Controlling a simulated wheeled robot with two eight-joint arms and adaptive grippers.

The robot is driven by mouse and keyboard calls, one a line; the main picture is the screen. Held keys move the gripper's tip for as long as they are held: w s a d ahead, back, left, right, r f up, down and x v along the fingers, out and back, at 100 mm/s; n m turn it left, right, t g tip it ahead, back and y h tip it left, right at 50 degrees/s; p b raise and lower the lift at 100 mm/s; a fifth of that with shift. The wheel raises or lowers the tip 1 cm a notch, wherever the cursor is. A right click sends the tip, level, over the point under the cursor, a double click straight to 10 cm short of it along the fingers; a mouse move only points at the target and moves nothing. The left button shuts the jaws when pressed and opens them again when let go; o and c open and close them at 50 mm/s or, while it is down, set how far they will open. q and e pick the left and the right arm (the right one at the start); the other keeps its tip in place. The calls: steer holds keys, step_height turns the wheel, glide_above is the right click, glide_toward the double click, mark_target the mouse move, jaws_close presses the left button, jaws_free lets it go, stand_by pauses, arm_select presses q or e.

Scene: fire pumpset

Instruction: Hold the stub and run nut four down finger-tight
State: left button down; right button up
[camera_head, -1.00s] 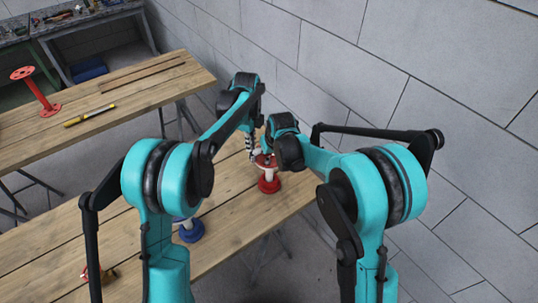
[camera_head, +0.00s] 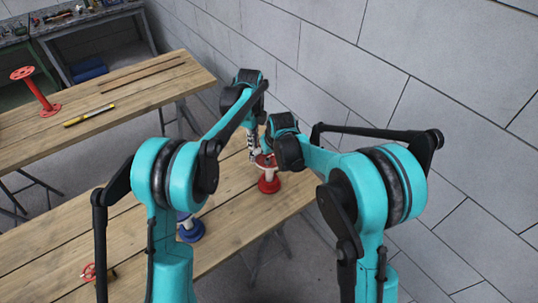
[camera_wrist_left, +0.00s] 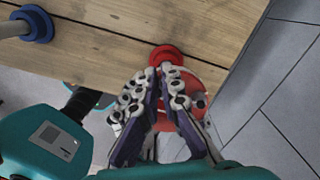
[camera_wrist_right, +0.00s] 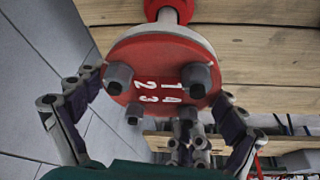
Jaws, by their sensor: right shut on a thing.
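The red stub (camera_head: 268,180) stands upright on the near bench; its flange (camera_wrist_right: 150,50) faces the right wrist camera, with printed numbers and dark grey fittings around its rim. The fitting by number four (camera_wrist_right: 187,112) is at the lower right of the flange there. My right gripper (camera_wrist_right: 155,120) has its fingers on opposite sides of the flange, shut on it. My left gripper (camera_wrist_left: 160,75) has its fingertips close together over the flange (camera_wrist_left: 195,95); its fingers (camera_wrist_right: 185,150) also show beside the number-four fitting. Whether the tips grip it is hidden.
A blue flanged piece (camera_head: 190,230) and a small red handwheel-like piece (camera_head: 92,272) sit on the near bench. The far bench (camera_head: 140,95) holds a red spool (camera_head: 38,95) and a yellow tool (camera_head: 90,116). A block wall (camera_head: 440,60) stands close behind on the right.

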arm_select(q)
steer(key=shift+w+d, duration=0.1)
steer(key=shift+d, duration=0.05)
step_height(320, 180, up, 6)
steer(key=shift+w+a, duration=0.2)
steer(key=shift+a, duration=0.15)
stand_by(0.5)
steer(key=shift+s, duration=0.1)
step_height(320, 180, down, 6)
steer(key=s, duration=0.2)
steer(key=shift+a, duration=0.35)
steer(key=shift+d, duration=0.4)
stand_by(1.0)
